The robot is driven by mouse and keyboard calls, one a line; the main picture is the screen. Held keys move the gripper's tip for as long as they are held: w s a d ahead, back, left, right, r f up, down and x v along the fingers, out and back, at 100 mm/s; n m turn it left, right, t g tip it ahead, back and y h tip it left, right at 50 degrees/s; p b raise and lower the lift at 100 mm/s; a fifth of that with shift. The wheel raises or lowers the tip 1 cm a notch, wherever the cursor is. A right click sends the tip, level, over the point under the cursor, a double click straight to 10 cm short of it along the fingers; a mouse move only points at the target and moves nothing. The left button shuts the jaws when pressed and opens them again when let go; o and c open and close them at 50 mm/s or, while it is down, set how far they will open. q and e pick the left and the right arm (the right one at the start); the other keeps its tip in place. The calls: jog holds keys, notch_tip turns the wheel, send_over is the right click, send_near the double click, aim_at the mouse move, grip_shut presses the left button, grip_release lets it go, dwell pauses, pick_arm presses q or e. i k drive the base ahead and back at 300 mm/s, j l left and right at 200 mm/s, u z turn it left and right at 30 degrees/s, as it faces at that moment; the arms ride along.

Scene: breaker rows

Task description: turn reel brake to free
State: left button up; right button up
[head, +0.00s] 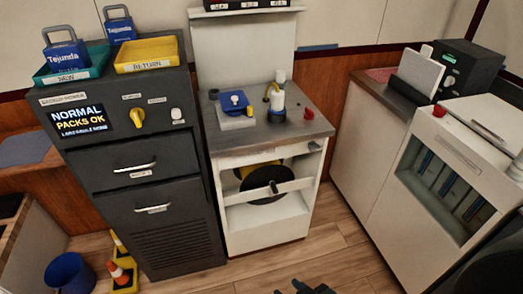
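A white cabinet (248,217) with an open front stands in the middle of the head view. Inside it is a dark round reel (266,188) with a yellow part behind it. A small grey knob (314,147) sits at the upper right of the cabinet front. No label reading brake or free is legible. Part of my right gripper (305,288) shows at the bottom edge, well in front of the cabinet and apart from it. Its fingertips are not clear. My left gripper is out of view.
A dark cabinet (185,215) with a yellow knob, a screen and trays stands on the left. The cabinet top holds a blue block (234,101), a blue-and-white device and a red button (309,114). A white glass-fronted unit stands right. Wooden floor (330,246) is open before the cabinet.

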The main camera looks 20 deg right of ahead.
aim_at(312, 146)
jog(key=z, duration=0.65)
jog(key=i+l+z, duration=0.15)
jog(key=z, duration=0.2)
jog(key=i+l+z, duration=0.3)
jog(key=i+z, duration=0.1)
jog(key=z, duration=0.25)
jog(key=i+l, duration=0.15)
